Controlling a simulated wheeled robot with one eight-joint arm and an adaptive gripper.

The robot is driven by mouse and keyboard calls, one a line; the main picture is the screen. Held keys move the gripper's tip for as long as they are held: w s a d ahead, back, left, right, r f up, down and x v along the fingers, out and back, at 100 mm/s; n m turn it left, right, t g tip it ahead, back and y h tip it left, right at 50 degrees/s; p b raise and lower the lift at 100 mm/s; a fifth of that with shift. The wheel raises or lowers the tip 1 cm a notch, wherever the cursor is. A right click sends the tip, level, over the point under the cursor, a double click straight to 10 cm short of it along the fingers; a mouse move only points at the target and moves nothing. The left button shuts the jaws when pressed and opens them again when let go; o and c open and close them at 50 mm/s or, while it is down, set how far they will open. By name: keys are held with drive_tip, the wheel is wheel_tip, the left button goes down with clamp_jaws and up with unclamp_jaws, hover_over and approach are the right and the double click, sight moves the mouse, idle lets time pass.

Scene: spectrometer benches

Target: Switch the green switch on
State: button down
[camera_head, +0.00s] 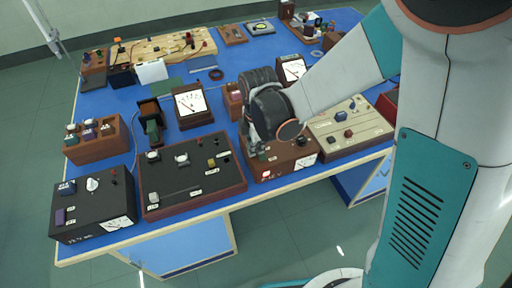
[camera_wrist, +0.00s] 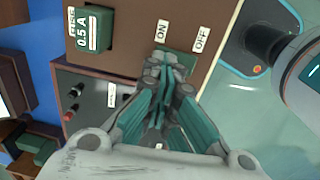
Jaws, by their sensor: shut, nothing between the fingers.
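The green switch (camera_wrist: 185,62) sits on a brown box (camera_wrist: 140,28) in the wrist view, beside the white ON label (camera_wrist: 162,31) and OFF label (camera_wrist: 202,39). My gripper (camera_wrist: 163,68) is shut and empty, its fingertips right over the switch and hiding much of it. I cannot tell whether they touch it or which way it is set. In the head view my gripper (camera_head: 256,150) is low at the left part of the brown box (camera_head: 283,170), and the switch cannot be made out there.
A green 0.5 A block (camera_wrist: 88,28) stands on the same box. A black panel with knobs (camera_head: 192,178) lies to the left and a beige panel (camera_head: 345,128) to the right. Several meters and boxes crowd the blue table (camera_head: 185,70). The table's front edge is close.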

drive_tip(key=shift+s, duration=0.1)
drive_tip(key=shift+s+d+r, duration=0.15)
drive_tip(key=shift+s+d, duration=0.1)
drive_tip(key=shift+s, duration=0.45)
wheel_tip(320, 180, up, 14)
drive_tip(key=w+p, duration=0.1)
drive_tip(key=p, duration=0.8)
drive_tip(key=shift+w+a+p, duration=0.25)
drive_tip(key=shift+w+p, duration=0.05)
drive_tip(key=shift+w, duration=0.1)
drive_tip(key=shift+w, duration=0.1)
wheel_tip(320, 180, up, 4)
drive_tip(key=w+d+m+t+y, duration=0.1)
drive_tip(key=w+d+m, duration=0.1)
drive_tip(key=s+d+r+m+t+b, duration=0.1)
drive_tip(key=s+d+m+t+b, duration=0.1)
drive_tip(key=s+d+m, duration=0.5)
drive_tip(key=s+d+r+m+t+h+b, duration=0.1)
drive_tip(key=s+d+r+m+t+b, duration=0.1)
drive_tip(key=s+d+m+b, duration=0.3)
drive_tip(key=s+d+m+t, duration=0.1)
drive_tip(key=s+d+m, duration=0.2)
drive_tip(key=m, duration=0.4)
drive_tip(key=shift+s+t, duration=0.25)
drive_tip(key=shift+t, duration=0.05)
